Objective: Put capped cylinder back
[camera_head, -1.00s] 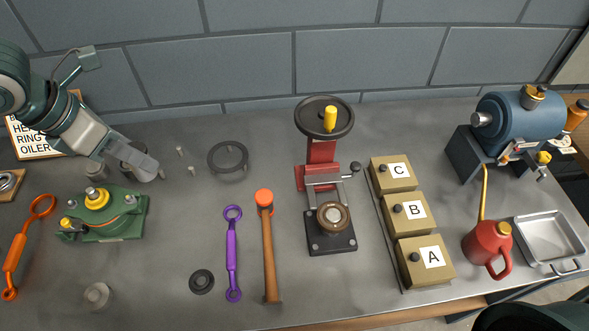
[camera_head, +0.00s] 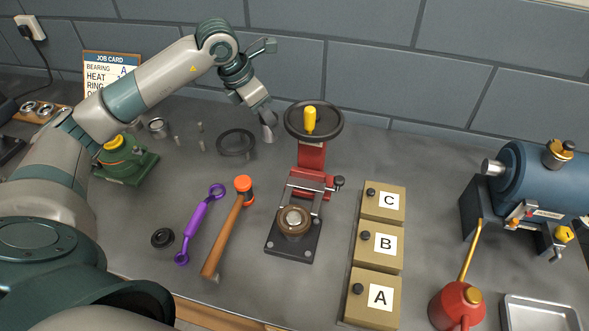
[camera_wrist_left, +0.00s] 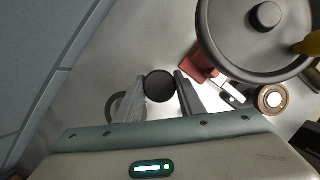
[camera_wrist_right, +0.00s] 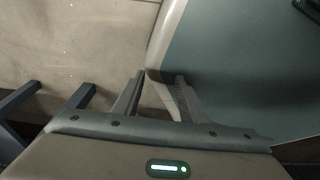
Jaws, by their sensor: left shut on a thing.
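My left gripper (camera_head: 267,122) is above the bench, just left of the red press. It is shut on a dark, round-topped thing that I take to be the capped cylinder (camera_wrist_left: 159,86). In the left wrist view its dark round end shows between the two fingers (camera_wrist_left: 161,92); its lower part is hidden.
The red press (camera_head: 311,158) with its black handwheel stands close to the right of my left gripper. A dark ring (camera_head: 236,143) lies to the left. Boxes A, B and C (camera_head: 377,240), a hammer (camera_head: 228,235) and a purple wrench (camera_head: 199,225) lie nearer the front.

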